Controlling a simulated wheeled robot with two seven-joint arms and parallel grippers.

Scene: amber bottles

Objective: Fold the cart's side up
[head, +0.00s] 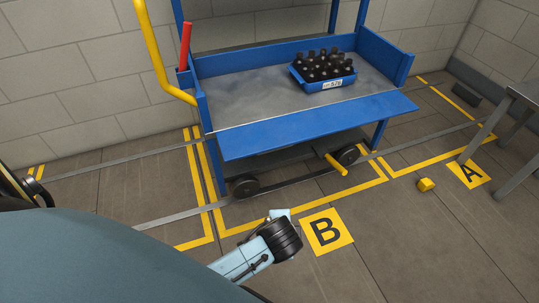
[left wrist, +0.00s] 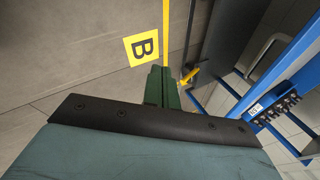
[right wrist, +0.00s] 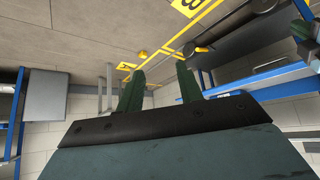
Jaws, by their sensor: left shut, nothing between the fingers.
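The blue cart (head: 202,108) stands against the wall in the head view, with a grey deck. Its front side (head: 310,128) is folded down and slopes outward from the deck edge. A blue crate (head: 325,84) of dark bottles sits on the deck. My left gripper (left wrist: 160,87) is shut and empty in the left wrist view; the cart's blue frame (left wrist: 282,85) shows at the right there, apart from the fingers. My right gripper (right wrist: 158,80) is open and empty in the right wrist view, with a blue part of the cart (right wrist: 260,82) beyond. The head view does not show the fingertips.
A red lever (head: 185,46) and a yellow handle (head: 151,50) rise at the cart's left end. A yellow pedal (head: 337,165) sticks out below. Floor marks B (head: 326,231) and A (head: 469,174), a small yellow block (head: 426,184) and a grey table (head: 526,95) lie nearby.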

